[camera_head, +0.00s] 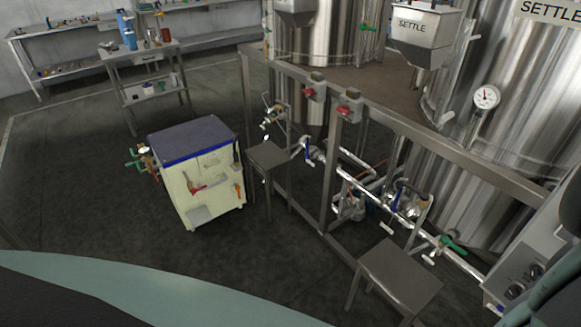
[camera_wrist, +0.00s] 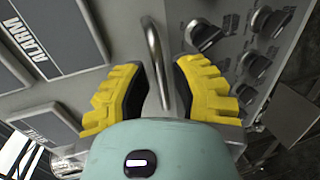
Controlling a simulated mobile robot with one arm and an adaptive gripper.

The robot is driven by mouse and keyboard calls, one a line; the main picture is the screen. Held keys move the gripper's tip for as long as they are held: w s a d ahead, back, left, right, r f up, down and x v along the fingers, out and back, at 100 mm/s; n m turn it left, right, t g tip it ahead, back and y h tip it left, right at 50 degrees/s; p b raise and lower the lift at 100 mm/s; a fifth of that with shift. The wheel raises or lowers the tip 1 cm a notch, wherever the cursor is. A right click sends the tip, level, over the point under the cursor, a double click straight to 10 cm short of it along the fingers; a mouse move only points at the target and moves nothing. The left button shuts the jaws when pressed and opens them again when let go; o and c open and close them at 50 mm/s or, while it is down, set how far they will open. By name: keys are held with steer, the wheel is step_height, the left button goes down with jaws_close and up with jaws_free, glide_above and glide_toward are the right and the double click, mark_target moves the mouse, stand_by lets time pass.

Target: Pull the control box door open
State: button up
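The control box (camera_wrist: 225,15) is a grey panel that fills much of the wrist view, tilted in the picture. A curved metal handle (camera_wrist: 154,45) stands out from it near the middle. My gripper (camera_wrist: 160,72) has two yellow fingers, spread apart on either side of the handle. Gaps show between the handle and both fingers. In the head view, the grey control box (camera_head: 522,272) with dark knobs is at the right edge, partly hidden. I see no open gap at its door.
Black knobs (camera_wrist: 205,35) are right of the handle; alarm panels (camera_wrist: 50,35) are left. In the head view, a small steel table (camera_head: 400,272) stands left of the box, beside pipes and a steel frame. A cream cart (camera_head: 212,205) stands farther left on open floor.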

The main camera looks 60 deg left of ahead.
steer(key=shift+w+f, duration=0.1)
steer(key=shift+w, duration=0.55)
jaws_close()
